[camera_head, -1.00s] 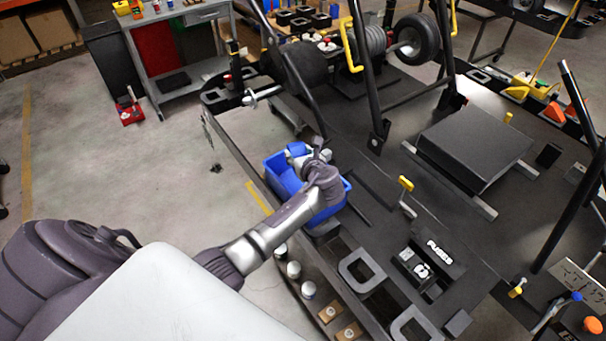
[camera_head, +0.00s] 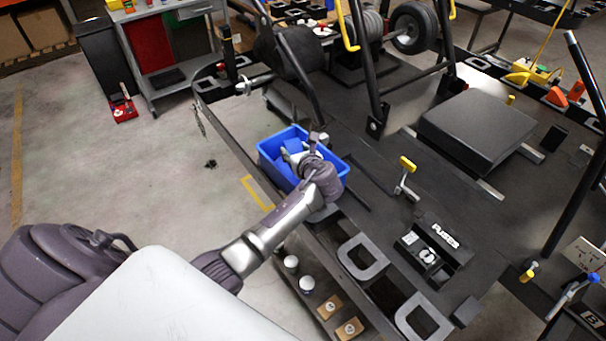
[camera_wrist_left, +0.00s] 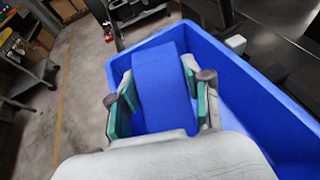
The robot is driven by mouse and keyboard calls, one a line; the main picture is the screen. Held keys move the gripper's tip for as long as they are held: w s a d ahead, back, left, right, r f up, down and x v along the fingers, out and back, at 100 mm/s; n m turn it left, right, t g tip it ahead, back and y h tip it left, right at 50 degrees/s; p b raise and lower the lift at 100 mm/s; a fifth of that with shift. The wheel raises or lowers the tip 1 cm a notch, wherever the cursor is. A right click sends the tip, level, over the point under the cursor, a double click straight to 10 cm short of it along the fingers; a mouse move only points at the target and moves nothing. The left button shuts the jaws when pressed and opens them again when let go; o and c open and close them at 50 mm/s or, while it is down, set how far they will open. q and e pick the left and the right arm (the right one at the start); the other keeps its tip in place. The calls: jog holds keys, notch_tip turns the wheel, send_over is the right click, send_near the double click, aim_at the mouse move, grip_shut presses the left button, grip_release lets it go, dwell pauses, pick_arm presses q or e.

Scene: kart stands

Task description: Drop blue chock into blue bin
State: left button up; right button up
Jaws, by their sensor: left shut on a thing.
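The blue bin (camera_head: 266,152) stands on the near left edge of the dark kart stand. My left gripper (camera_head: 292,153) is over the bin, pointing down at its left part. In the left wrist view my left gripper (camera_wrist_left: 162,100) is shut on the blue chock (camera_wrist_left: 163,85), which sits between its green-lined pads. The bin wall (camera_wrist_left: 235,75) surrounds the chock at the back and right in that view. The chock (camera_head: 293,146) shows only partly in the head view. Whether it touches the bin floor is hidden. My right gripper is not in view.
A yellow-topped lever (camera_head: 407,164) and a black fuse box (camera_head: 436,247) are on the stand right of the bin. Black bars of the kart frame (camera_head: 376,70) rise behind it. Pale open floor (camera_head: 90,190) lies to the left.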

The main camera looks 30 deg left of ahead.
pick_arm(q)
jog(key=o, duration=1.3)
jog(key=shift+s+d, duration=0.1)
jog(key=v, duration=1.1)
jog(key=shift+s+d+r, duration=0.2)
jog(key=shift+d+r, duration=0.05)
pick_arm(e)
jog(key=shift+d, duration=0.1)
pick_arm(q)
jog(key=shift+f, duration=0.1)
